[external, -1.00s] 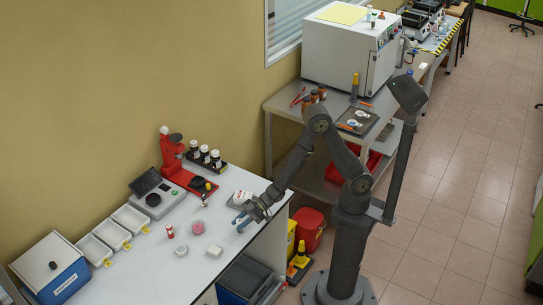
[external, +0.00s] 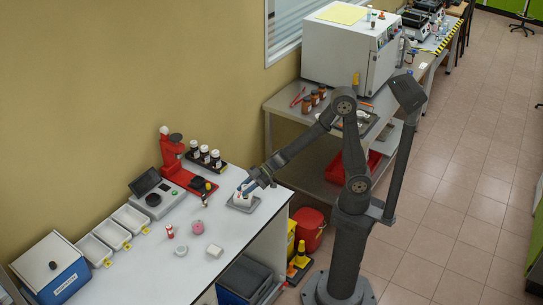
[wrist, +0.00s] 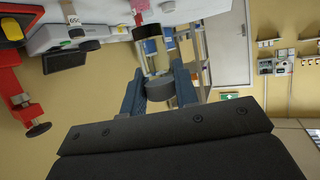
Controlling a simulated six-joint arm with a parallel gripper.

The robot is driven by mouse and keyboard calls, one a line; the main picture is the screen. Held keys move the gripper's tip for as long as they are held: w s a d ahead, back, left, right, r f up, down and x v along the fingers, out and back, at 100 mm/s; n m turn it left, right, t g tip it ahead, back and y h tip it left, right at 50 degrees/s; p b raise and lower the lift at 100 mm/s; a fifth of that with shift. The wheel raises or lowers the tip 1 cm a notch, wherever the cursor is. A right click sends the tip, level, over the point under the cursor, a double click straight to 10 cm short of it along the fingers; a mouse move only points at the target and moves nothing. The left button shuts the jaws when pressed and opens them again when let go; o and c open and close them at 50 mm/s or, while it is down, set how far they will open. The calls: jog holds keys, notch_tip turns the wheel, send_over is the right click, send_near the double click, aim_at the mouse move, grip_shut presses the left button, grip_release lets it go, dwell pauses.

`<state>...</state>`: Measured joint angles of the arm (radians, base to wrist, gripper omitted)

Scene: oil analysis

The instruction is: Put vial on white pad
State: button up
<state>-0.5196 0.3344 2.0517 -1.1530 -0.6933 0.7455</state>
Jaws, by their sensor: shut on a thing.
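My gripper (external: 248,187) is above the grey tray (external: 247,210) at the right end of the white bench. In the wrist view my gripper (wrist: 158,93) has its blue-grey fingers shut on a small vial (wrist: 160,94). The vial seems to have a grey cap, clear glass and a dark band at its far end. White items (external: 238,198) lie in the tray below the fingers, partly hidden.
A red-based instrument (external: 190,180), a scale (external: 155,195) and a rack of dark bottles (external: 205,158) stand behind.

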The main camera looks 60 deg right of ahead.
jog(key=w+a+r+n+g, duration=0.3)
jog(key=a+n+g, duration=0.15)
jog(key=a, duration=0.55)
jog(key=n+g, duration=0.4)
jog(key=g, duration=0.1)
send_over(214, 249)
jog(key=shift+m, duration=0.25)
notch_tip(214, 249, down, 7)
jog(key=shift+r, duration=0.15)
jog(key=shift+f, duration=2.05)
jog(key=shift+f, duration=0.2)
jog(key=o, duration=1)
jog(key=shift+c, duration=0.2)
jog(key=shift+r, duration=0.1)
